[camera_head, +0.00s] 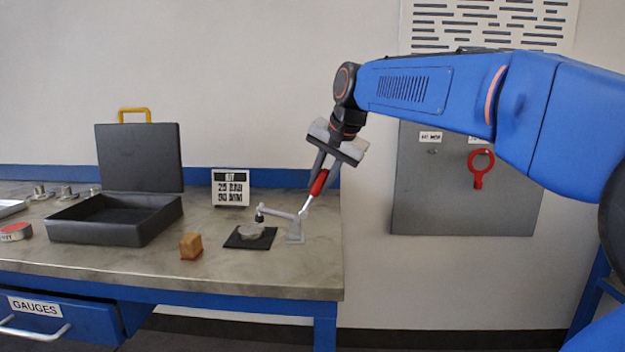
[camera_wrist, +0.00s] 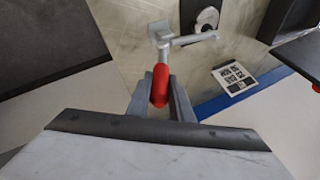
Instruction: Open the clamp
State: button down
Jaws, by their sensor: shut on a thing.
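The clamp (camera_head: 294,226) stands near the right end of the workbench. Its arm reaches left over a round grey flanged piece (camera_head: 251,231) on a black square mat (camera_head: 240,242). The clamp's lever with a red handle (camera_head: 319,182) points up and to the right. My gripper (camera_head: 318,183) is shut on the red handle from above. In the wrist view the red handle (camera_wrist: 160,85) sits between the two fingers, and the clamp body (camera_wrist: 161,32) shows beyond it. The handle's upper end is partly hidden by the fingers.
A wooden block (camera_head: 191,246) and an open black case (camera_head: 112,232) stand left of the mat. A sign (camera_head: 230,187) stands behind. A grey wall panel (camera_head: 450,195) with a red ring tool (camera_head: 480,168) hangs to the right, past the bench's edge.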

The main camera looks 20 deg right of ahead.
jog(key=shift+s+d+f+m+t+y, duration=0.4)
jog(key=shift+d+f+t+y, duration=0.4)
jog(key=shift+f+y, duration=0.6)
jog(key=shift+s+d+f+m+t+y, duration=0.2)
jog(key=shift+d+f+m+t+y, duration=0.25)
jog(key=shift+d+f+t+y, duration=0.85)
jog(key=shift+s+d+f+m+t+y, duration=0.35)
jog(key=shift+f+y, duration=0.55)
jog(key=shift+y, duration=1)
jog(key=shift+f, duration=0.15)
jog(key=c, duration=1.6)
grip_release()
jog(key=shift+d, duration=0.1)
jog(key=v, duration=1.7)
jog(key=shift+d, duration=0.2)
